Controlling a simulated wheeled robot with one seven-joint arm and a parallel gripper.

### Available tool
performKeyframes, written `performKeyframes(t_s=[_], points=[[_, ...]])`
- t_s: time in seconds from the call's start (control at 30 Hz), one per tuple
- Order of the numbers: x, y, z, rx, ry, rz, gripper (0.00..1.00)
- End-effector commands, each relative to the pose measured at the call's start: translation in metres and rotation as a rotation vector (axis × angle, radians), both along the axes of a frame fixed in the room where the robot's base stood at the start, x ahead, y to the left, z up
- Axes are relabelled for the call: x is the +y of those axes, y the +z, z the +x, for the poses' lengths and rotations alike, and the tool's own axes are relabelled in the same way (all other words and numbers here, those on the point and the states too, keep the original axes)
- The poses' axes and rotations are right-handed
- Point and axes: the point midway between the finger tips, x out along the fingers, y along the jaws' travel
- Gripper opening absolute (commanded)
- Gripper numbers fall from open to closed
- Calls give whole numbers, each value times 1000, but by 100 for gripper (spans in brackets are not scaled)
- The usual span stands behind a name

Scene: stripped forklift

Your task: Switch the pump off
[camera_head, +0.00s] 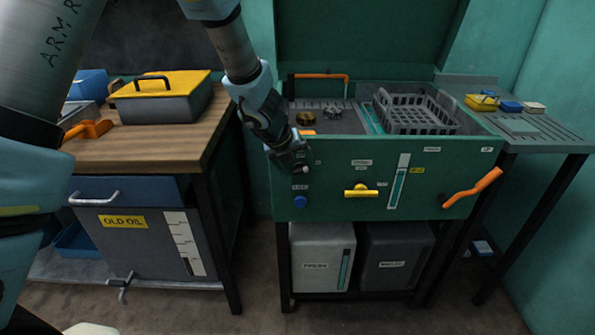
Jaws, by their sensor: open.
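The green parts washer (428,180) stands in the middle, its front panel facing me. My gripper (295,166) is open at the upper left of this panel, beside a small pale control (306,169). My gripper partly covers that area. I cannot tell whether it touches the control, or whether this is the pump switch. Below my gripper is a round blue knob (300,201) under a small label. A yellow handle (361,191) lies level at mid panel. The small labels are too blurred to read, so the switch's position cannot be told.
An orange lever (472,188) sticks out at the panel's right. A grey basket (412,112) sits in the washer's top. At left is a wooden bench (150,150) with a yellow-lidded toolbox (165,98). A side table (540,130) stands right. Two tanks (322,258) (393,262) stand underneath.

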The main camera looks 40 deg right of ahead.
Motion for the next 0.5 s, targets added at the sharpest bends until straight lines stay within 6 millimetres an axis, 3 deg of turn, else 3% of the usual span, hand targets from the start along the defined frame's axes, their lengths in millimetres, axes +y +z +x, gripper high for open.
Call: performKeyframes(t_s=[0.33, 0.5], points=[[-2, -4, 1, 0, 0, 1, 82], [-2, -4, 1, 0, 0, 1, 64]])
